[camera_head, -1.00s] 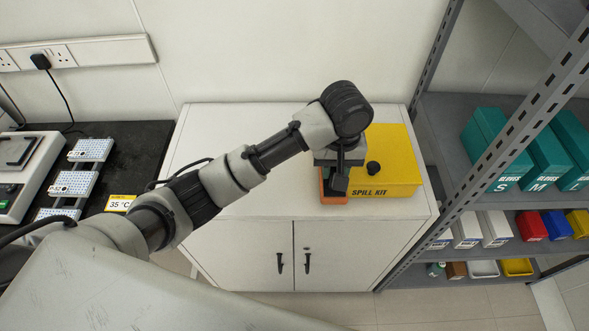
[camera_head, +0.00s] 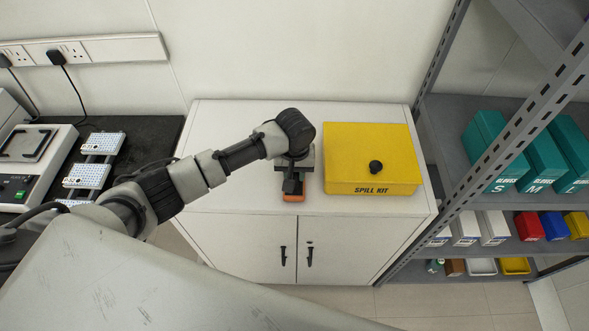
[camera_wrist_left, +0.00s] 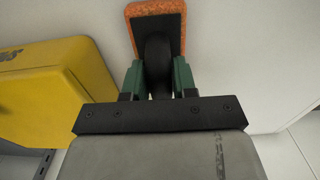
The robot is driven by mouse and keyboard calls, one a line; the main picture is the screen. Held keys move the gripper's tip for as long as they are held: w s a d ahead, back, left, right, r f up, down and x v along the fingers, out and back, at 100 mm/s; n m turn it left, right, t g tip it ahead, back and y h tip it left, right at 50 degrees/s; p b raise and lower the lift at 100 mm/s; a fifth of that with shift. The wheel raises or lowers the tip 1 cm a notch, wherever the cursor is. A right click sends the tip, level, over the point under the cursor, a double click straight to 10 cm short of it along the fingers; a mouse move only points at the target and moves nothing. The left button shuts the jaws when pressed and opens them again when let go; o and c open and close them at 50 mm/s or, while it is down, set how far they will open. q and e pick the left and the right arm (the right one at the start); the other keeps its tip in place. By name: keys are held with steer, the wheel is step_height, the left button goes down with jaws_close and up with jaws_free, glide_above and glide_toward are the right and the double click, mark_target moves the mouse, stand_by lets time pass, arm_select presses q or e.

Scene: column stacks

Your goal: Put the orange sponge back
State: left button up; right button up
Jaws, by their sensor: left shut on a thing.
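The orange sponge (camera_head: 293,197) shows at the front of the white cabinet top, under my left gripper (camera_head: 292,184). In the left wrist view the sponge (camera_wrist_left: 133,9) is an orange slab with a dark backing and a dark handle-like part. My left gripper (camera_wrist_left: 157,82) is shut on that dark part. The gripper hides much of the sponge in the head view. I cannot tell whether the sponge touches the cabinet top. My right gripper is not in view.
A yellow spill kit box (camera_head: 345,150) with a black knob stands on the white cabinet (camera_head: 235,160), right of my gripper. The cabinet top is clear to the left. A grey metal shelf (camera_head: 455,150) with teal glove boxes (camera_head: 545,155) stands at the right.

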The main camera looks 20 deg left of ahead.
arm_select(q)
steer(key=shift+f, duration=0.15)
steer(key=o, duration=1)
steer(key=shift+c, duration=0.2)
step_height(320, 180, up, 12)
steer(key=b, duration=0.1)
